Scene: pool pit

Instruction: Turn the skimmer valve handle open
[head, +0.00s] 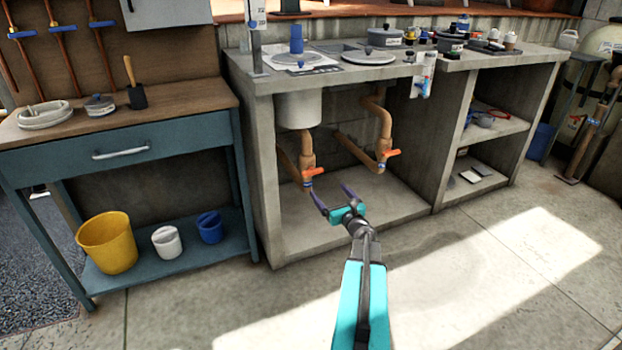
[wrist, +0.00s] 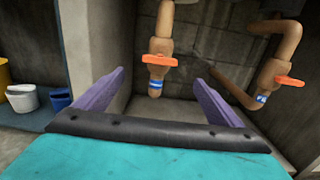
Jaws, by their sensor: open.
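Two tan pipes with orange valve handles stand in the open bay under the concrete counter. The left orange handle (head: 314,172) sits on a vertical pipe below a white cylindrical body (head: 298,109). In the wrist view the left handle (wrist: 160,59) lies crosswise to its pipe, above a blue-and-white label. The right orange handle (head: 393,153) is farther right, also in the wrist view (wrist: 290,81). The label lettering is too small to tell which is the skimmer valve. My gripper (head: 334,196) is open and empty, its purple fingers pointing into the bay, below the left handle.
The counter's left concrete wall (head: 263,180) and middle wall (head: 452,140) bound the bay. A blue workbench (head: 120,148) with a yellow bucket (head: 107,243) stands left. Shelves with small items lie right. The floor in front is clear.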

